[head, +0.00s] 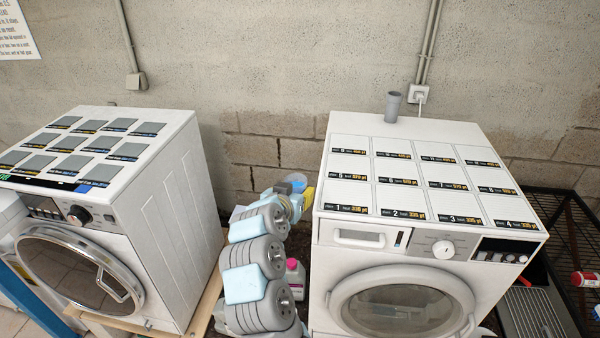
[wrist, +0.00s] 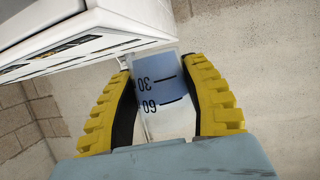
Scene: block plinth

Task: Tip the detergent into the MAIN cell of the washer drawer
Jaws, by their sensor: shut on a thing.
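My gripper (wrist: 163,105) is shut on a clear measuring cup (wrist: 166,72), its yellow pads on either side. The cup has marks 30 and 60, upside down in the wrist view, and a blue area. In the head view, my gripper (head: 301,197) and the cup (head: 295,181) are left of the right-hand washer (head: 440,130), beside its top. That washer's drawer front (head: 360,238) is at its upper left and looks shut; its cells are hidden.
A second washer (head: 165,200) stands at the left, with a gap between the two. A grey cylinder (head: 393,106) stands at the back of the right-hand washer's top, which bears numbered panels. A black wire rack (head: 560,225) is at the right. A concrete wall closes the back.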

